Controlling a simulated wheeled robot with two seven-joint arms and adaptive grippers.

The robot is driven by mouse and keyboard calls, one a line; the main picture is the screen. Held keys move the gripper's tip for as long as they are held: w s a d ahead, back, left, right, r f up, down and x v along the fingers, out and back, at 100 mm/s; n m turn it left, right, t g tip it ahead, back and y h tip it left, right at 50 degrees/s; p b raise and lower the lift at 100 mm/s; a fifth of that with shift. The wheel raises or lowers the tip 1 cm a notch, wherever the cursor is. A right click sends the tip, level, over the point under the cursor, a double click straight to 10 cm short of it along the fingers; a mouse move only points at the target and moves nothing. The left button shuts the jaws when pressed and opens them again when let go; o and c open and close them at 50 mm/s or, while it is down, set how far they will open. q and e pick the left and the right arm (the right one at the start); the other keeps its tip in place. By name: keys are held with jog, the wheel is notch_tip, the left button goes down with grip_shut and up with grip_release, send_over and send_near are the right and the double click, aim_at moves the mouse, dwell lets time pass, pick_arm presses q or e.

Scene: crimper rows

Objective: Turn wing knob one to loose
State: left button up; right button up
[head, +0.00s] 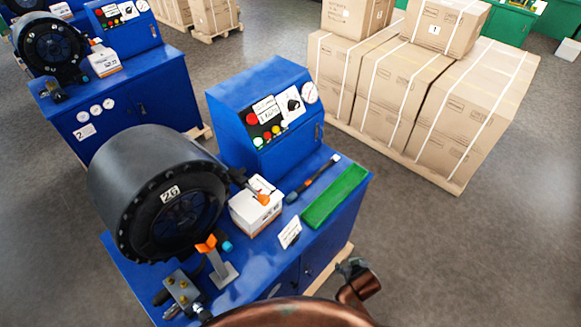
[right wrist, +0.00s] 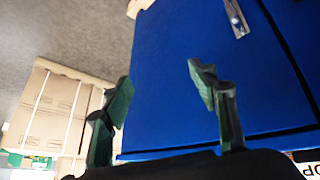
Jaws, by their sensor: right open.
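A blue crimping machine (head: 240,290) stands in the middle of the head view, with a large black round crimping head marked 26 (head: 115,185) on it. At its lower left front is a grey block with brass-coloured fittings (head: 183,288) and small dark parts beside it. I cannot tell which part is wing knob one. My right gripper (head: 352,267) is just off the machine's front right side, partly hidden by my copper-coloured arm. In the right wrist view my right gripper (right wrist: 160,85) is open and empty, facing the blue cabinet (right wrist: 180,45). My left gripper is not in view.
A white box (head: 256,212), a dark tool with an orange band (head: 313,180) and a green tray (head: 335,197) lie on the machine top. A control console (head: 262,105) stands behind. Strapped cartons (head: 400,90) are on a pallet at right. Grey floor (head: 470,250) is free.

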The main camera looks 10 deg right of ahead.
jog(key=w+a+r+t+y+p, duration=0.1)
jog(key=w+a+r+t, duration=0.3)
jog(key=r, duration=0.5)
jog(key=w+a+r+t+p, duration=0.1)
jog(key=w+a+r, duration=0.3)
jog(key=w+r, duration=0.35)
jog(key=w+a+r+t+y+p, duration=0.1)
jog(key=w+a+r+t, duration=0.3)
jog(key=r, duration=0.6)
jog(key=w+a+r+n+t+y+p, duration=0.1)
jog(key=w+a+r+n+y, duration=0.15)
jog(key=a+r+y, duration=0.5)
jog(key=n+g+y, duration=0.1)
jog(key=n+y, duration=0.1)
jog(key=n, duration=0.2)
send_near(240, 172)
jog(key=shift+w+d+r+h, duration=0.25)
jog(key=shift+w+d, duration=0.2)
jog(key=shift+d, duration=0.05)
jog(key=shift+a+f+g, duration=0.1)
jog(key=shift+a+g, duration=0.2)
jog(key=shift+a, duration=0.1)
jog(key=shift+w+a+y+p, duration=0.15)
jog(key=shift+a+y+p, duration=0.15)
jog(key=shift+y+p, duration=0.1)
jog(key=shift+p+x, duration=0.7)
jog(key=shift+x, duration=2.8)
jog(key=shift+c, duration=0.7)
